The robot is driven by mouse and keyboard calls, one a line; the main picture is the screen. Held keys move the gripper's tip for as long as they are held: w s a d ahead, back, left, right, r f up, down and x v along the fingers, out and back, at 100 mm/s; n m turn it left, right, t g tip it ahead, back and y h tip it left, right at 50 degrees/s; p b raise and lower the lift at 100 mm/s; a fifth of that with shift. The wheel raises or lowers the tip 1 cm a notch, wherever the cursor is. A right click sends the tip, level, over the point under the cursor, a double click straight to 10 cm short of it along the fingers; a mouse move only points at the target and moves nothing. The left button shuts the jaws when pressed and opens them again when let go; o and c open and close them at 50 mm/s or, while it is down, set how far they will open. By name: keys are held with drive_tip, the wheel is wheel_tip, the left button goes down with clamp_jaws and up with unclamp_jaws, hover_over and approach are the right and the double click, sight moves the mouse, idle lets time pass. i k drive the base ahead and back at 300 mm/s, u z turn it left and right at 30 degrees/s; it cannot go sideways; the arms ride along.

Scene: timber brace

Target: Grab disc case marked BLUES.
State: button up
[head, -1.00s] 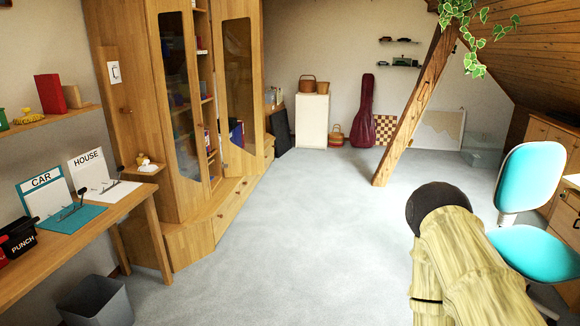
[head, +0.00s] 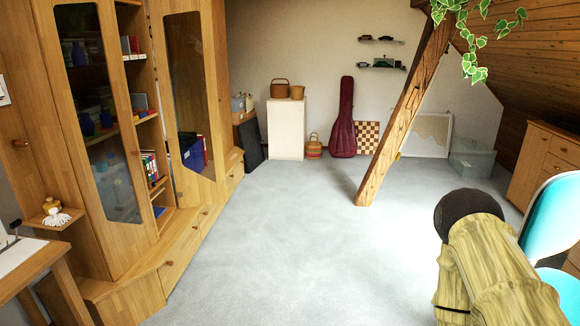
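I cannot make out a disc case marked BLUES. Several thin upright items, perhaps books or cases, stand on the cabinet's open middle shelves (head: 151,166), too small to read. More small items (head: 130,45) stand higher up in the same column. A blue item (head: 194,153) shows in the right-hand part of the cabinet. Part of my arm shows at the lower right, but my gripper is not in view.
The wooden cabinet (head: 85,190) lines the left side, with a desk corner (head: 30,262) in front. A slanted timber brace (head: 405,110) stands right of centre. A turquoise chair (head: 552,225) is at the right. The grey carpet (head: 270,240) between is clear.

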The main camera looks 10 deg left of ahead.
sight(138, 100)
drive_tip(key=u, duration=0.2)
drive_tip(key=i, duration=1.6)
drive_tip(key=u, duration=0.85)
drive_tip(key=i, duration=1.4)
drive_tip(key=u, duration=0.45)
drive_tip(key=k, duration=1.3)
drive_tip(key=u, duration=0.7)
drive_tip(key=i, duration=1.6)
drive_tip(key=z, duration=0.25)
